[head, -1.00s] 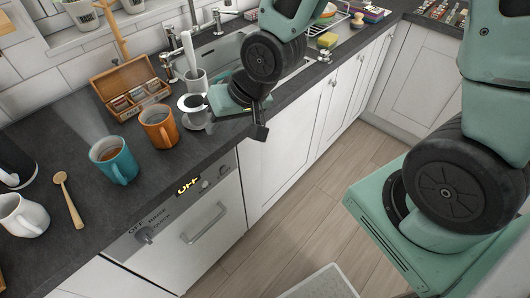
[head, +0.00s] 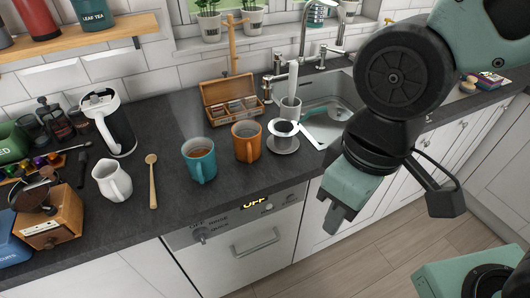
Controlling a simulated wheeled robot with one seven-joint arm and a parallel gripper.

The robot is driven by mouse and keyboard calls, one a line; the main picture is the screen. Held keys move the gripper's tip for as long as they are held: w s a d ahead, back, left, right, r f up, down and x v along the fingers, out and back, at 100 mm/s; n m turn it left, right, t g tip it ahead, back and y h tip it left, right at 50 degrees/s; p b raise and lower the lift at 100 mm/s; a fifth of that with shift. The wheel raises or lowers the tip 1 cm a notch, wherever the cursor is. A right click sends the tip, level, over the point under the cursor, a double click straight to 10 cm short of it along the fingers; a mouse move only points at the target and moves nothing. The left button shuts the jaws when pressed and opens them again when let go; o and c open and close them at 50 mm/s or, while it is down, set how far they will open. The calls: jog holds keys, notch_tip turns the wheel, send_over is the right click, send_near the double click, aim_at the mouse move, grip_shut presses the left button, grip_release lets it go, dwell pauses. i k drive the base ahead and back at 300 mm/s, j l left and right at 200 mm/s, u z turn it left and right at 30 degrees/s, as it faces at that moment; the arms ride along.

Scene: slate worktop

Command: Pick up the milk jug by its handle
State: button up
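The milk jug (head: 114,183) is a small white pitcher standing upright on the dark worktop, at the left in the head view. Its handle is small and hard to make out at this size. My gripper (head: 336,212) hangs to the right of the jug, in front of the sink cabinets and beyond the worktop's front edge. It is well apart from the jug, with the mugs between them in the picture. Its fingertips are seen at an angle, so their opening is unclear. Nothing is visible in it.
A wooden spoon (head: 152,180) lies right of the jug. Further right stand a teal mug (head: 201,165), an orange mug (head: 247,147) and a coffee dripper (head: 284,132). A kettle (head: 118,128) is behind the jug. A wooden coffee grinder (head: 55,222) stands to its left.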

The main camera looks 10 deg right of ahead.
aim_at(114, 183)
jog(key=u, duration=1.3)
jog(key=i+j+z, duration=0.1)
jog(key=j, duration=0.2)
jog(key=i, duration=0.05)
